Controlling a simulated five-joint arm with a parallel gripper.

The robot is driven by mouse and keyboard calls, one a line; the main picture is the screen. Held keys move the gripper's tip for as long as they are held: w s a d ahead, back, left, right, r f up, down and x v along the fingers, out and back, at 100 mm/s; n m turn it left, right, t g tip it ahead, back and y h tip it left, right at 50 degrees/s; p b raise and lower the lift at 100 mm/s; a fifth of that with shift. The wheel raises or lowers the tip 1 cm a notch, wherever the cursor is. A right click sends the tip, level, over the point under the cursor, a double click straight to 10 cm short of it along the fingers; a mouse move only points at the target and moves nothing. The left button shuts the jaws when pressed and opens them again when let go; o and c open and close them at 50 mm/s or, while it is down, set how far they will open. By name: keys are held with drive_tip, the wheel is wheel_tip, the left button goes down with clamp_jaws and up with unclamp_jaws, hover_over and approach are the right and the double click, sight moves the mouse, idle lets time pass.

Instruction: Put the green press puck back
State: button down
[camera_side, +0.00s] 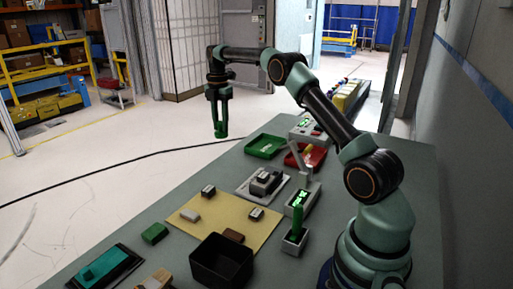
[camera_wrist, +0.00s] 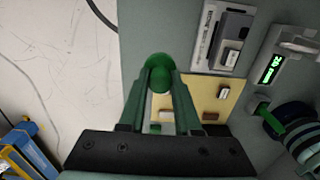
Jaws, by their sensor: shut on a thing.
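My gripper (camera_side: 218,108) is raised at the upper left of the side view, pointing down and well above the table. It is shut on the green press puck (camera_side: 220,130), which hangs at the fingertips. In the wrist view the puck (camera_wrist: 159,74) shows as a rounded green piece between the two fingers, which partly hide it. The puck touches nothing but the fingers.
A yellow mat (camera_side: 190,213) holds several small blocks. Around it are a grey module (camera_side: 264,183), a green tray (camera_side: 265,145), a red tray (camera_side: 315,158), a black bin (camera_side: 222,265), a green block (camera_side: 155,233) and an upright green piece in a grey holder (camera_side: 294,241).

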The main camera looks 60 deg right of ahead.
wheel_tip(320, 180, down, 15)
drive_tip(key=shift+f, duration=0.2)
idle(0.3)
drive_tip(key=shift+f, duration=0.15)
drive_tip(key=c, duration=0.6)
unclamp_jaws()
